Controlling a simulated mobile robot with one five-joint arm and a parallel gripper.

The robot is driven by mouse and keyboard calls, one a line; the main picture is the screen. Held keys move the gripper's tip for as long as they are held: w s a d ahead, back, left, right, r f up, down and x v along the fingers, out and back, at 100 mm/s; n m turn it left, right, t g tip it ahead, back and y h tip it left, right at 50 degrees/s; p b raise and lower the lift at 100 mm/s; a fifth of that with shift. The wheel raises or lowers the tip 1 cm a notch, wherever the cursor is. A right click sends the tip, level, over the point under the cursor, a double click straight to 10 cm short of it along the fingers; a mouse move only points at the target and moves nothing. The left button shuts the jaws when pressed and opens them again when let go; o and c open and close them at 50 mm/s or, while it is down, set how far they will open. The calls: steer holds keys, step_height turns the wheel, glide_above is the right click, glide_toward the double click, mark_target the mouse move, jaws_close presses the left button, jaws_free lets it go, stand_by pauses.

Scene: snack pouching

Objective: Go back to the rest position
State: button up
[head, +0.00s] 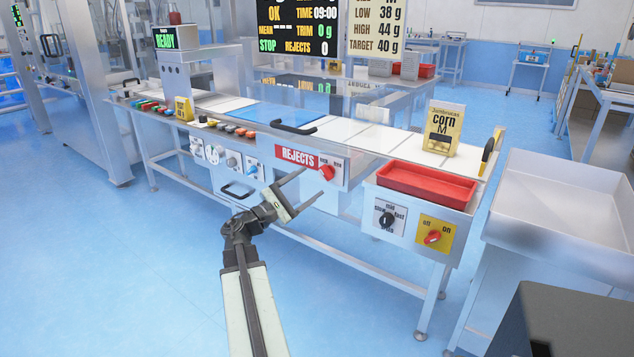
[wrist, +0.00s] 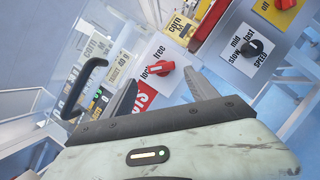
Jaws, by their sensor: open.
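My gripper (head: 296,192) is open, with its two fingers apart and nothing between them. In the head view it is in front of the machine's front panel, a little below and left of the red knob (head: 327,172) beside the REJECTS label (head: 298,157). In the wrist view the red knob (wrist: 166,69), marked "free" and partly legible "lo…", shows beyond and between the fingertips. I cannot tell the exact distance from fingers to knob; no contact shows.
A black speed knob (head: 386,218), a red-orange on/off knob (head: 433,237) and a red tray (head: 427,184) are to the right. A corn pouch (head: 443,128) stands on the conveyor. A black handle (head: 293,128) sits above. Blue floor (head: 120,260) is open at left.

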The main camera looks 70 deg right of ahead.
steer(key=shift+v, duration=1.2)
